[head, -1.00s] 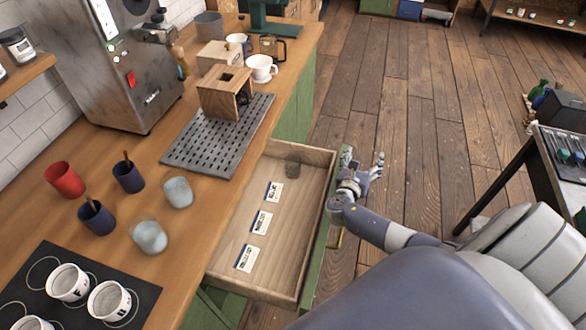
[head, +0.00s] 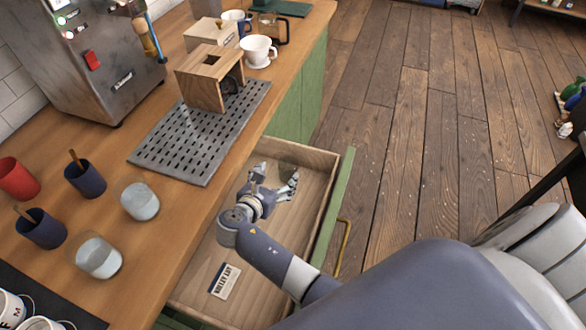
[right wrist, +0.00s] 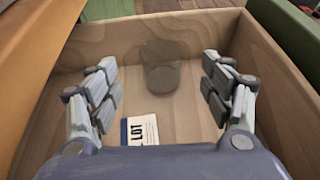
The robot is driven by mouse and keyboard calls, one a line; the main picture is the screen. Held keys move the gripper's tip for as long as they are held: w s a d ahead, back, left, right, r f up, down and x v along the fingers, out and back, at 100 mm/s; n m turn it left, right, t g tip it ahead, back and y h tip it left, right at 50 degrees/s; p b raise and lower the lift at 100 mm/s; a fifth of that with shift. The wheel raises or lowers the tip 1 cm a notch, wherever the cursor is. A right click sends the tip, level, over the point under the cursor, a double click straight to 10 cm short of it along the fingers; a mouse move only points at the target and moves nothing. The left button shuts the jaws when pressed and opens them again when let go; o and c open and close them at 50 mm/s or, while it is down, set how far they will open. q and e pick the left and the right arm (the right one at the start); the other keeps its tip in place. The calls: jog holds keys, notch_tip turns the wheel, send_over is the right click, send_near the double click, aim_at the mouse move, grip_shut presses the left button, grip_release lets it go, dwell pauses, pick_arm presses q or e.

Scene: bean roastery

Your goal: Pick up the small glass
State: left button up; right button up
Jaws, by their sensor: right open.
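The small glass is a clear, greyish tumbler (right wrist: 161,66) standing in the far part of the open wooden drawer (head: 335,185). In the right wrist view it shows ahead of and between the spread fingers, apart from them. My right gripper (head: 277,177) is inside the drawer area, open and empty, its fingers pointing toward the drawer's far end; it also shows in the right wrist view (right wrist: 160,88). In the head view the glass is hard to make out behind my gripper. My left gripper is not in view.
Labelled cards lie on the drawer floor, one near my forearm (head: 225,281). Two larger glasses (head: 140,203) (head: 99,258), dark cups (head: 85,180) and a red cup (head: 17,180) stand on the counter to the left. The drawer walls rise around my gripper.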

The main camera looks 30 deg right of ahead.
aim_at(292, 160)
jog(key=shift+w+d, duration=0.3)
jog(key=shift+d, duration=0.15)
jog(key=shift+x, duration=1.05)
jog(key=x, duration=0.5)
jog(key=shift+w+d+f, duration=0.1)
jog(key=shift+d+f, duration=0.05)
jog(key=shift+d, duration=0.05)
jog(key=c, duration=1.3)
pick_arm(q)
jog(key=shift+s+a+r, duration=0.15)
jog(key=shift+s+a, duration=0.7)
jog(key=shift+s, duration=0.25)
pick_arm(e)
jog(key=shift+o, duration=0.2)
